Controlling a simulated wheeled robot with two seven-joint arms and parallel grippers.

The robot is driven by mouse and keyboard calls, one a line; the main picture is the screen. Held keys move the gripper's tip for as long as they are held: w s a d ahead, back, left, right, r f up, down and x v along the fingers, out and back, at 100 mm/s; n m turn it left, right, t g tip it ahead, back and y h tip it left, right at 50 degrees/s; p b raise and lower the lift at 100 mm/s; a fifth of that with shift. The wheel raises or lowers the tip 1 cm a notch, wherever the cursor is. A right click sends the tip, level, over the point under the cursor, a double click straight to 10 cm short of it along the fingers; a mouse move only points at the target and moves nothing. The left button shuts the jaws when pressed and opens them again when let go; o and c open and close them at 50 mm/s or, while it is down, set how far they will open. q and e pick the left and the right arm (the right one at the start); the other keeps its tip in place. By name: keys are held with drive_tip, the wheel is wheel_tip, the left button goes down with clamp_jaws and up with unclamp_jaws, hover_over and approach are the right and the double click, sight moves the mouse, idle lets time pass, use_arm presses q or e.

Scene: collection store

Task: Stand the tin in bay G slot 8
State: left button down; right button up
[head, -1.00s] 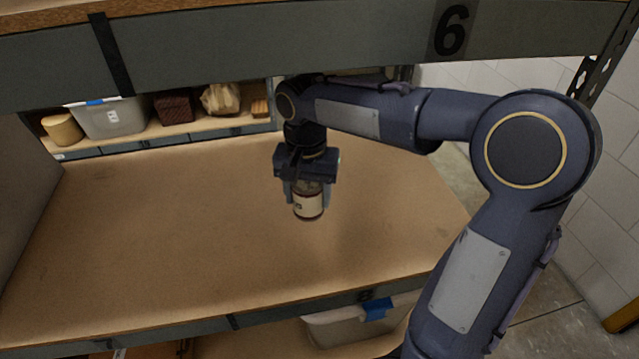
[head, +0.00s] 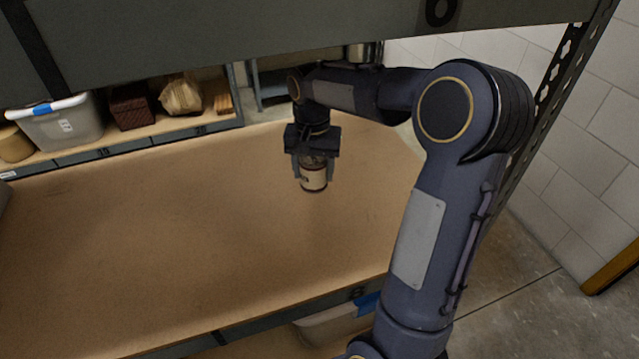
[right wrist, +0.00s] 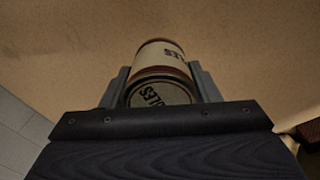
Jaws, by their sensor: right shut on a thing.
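The tin (head: 313,178) is a small upright cylinder with a cream label and dark red-brown bands. My right gripper (head: 313,170) is shut on it, one finger on each side, with the fingers pointing down. In the head view the tin is over the right half of the wooden shelf board (head: 190,230); I cannot tell whether its base touches the board. In the right wrist view the tin (right wrist: 165,53) sits between the fingers of the gripper (right wrist: 161,85), with dark lettering on its label and lid. My left gripper is not in view.
A shelf behind holds a grey bin (head: 62,125), a dark woven box (head: 131,106), a wrapped bundle (head: 182,96) and a tan round container (head: 14,143). A grey beam (head: 250,40) crosses overhead; a perforated upright (head: 565,75) stands right.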

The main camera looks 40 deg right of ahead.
sight(319, 172)
drive_tip(key=d+f, duration=0.2)
drive_tip(key=shift+w+d+f, duration=0.1)
drive_tip(key=shift+w+f, duration=0.25)
drive_tip(key=shift+f, duration=0.05)
drive_tip(key=shift+w+d+f+b, duration=0.15)
drive_tip(key=shift+f+b, duration=0.4)
drive_tip(key=shift+f, duration=1.1)
drive_tip(key=shift+f, duration=0.15)
drive_tip(key=o, duration=1.2)
